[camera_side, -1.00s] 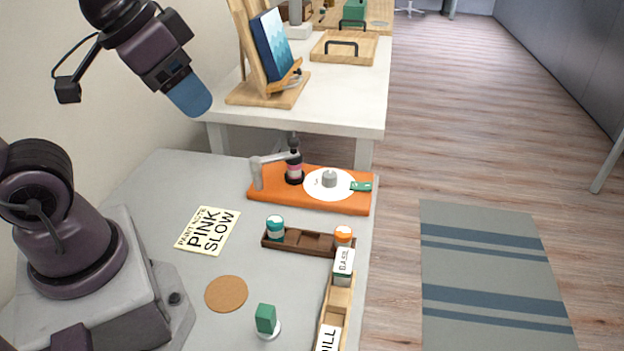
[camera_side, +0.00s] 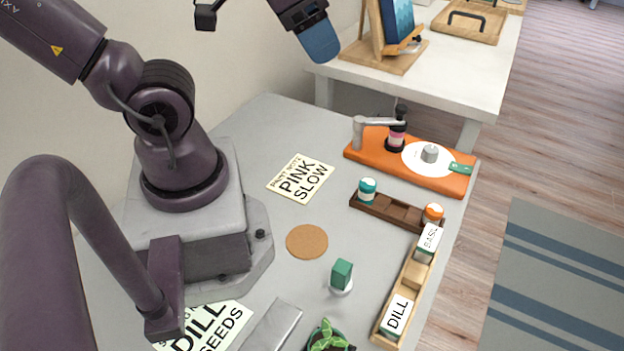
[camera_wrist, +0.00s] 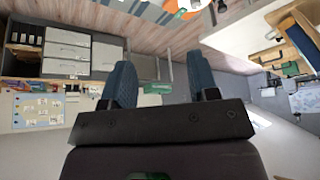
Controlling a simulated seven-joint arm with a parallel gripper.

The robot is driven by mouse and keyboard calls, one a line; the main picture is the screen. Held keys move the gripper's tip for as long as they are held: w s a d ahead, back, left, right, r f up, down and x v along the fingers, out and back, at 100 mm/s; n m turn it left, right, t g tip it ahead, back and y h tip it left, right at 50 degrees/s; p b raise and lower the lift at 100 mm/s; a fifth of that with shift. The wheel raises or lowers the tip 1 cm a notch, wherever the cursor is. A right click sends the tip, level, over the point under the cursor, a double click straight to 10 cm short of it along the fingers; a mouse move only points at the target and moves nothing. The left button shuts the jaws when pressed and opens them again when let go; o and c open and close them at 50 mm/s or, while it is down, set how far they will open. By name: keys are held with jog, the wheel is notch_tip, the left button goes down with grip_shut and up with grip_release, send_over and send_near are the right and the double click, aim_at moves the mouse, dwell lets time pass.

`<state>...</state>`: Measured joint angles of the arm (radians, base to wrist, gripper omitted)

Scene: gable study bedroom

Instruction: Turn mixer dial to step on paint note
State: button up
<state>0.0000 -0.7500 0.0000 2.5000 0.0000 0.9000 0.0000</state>
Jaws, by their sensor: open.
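The mixer is an orange base (camera_side: 453,184) at the back right of the grey table. A grey dial knob (camera_side: 430,153) stands on its white disc (camera_side: 411,160), with a green tag (camera_side: 461,168) at the disc's right. A bottle with a pink band (camera_side: 397,136) stands under the mixer's grey arm (camera_side: 376,122). The paint note (camera_side: 301,180) lies flat on the table and reads "PINK SLOW". My gripper (camera_side: 321,45) is high above the table's back edge, away from the mixer. In the wrist view its two blue fingers (camera_wrist: 160,82) are apart with nothing between them.
A dark rack (camera_side: 392,209) holds a teal-labelled jar (camera_side: 367,190) and an orange-capped jar (camera_side: 433,213). A wooden tray (camera_side: 385,325) holds DILL and BASIL packets.

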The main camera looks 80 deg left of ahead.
jog(key=shift+o, duration=0.2)
jog(key=shift+o, duration=0.8)
jog(key=g, duration=0.6)
send_over(432, 148)
notch_tip(432, 148, down, 20)
notch_tip(432, 148, down, 12)
jog(key=shift+s+f, duration=0.1)
jog(key=shift+f, duration=0.15)
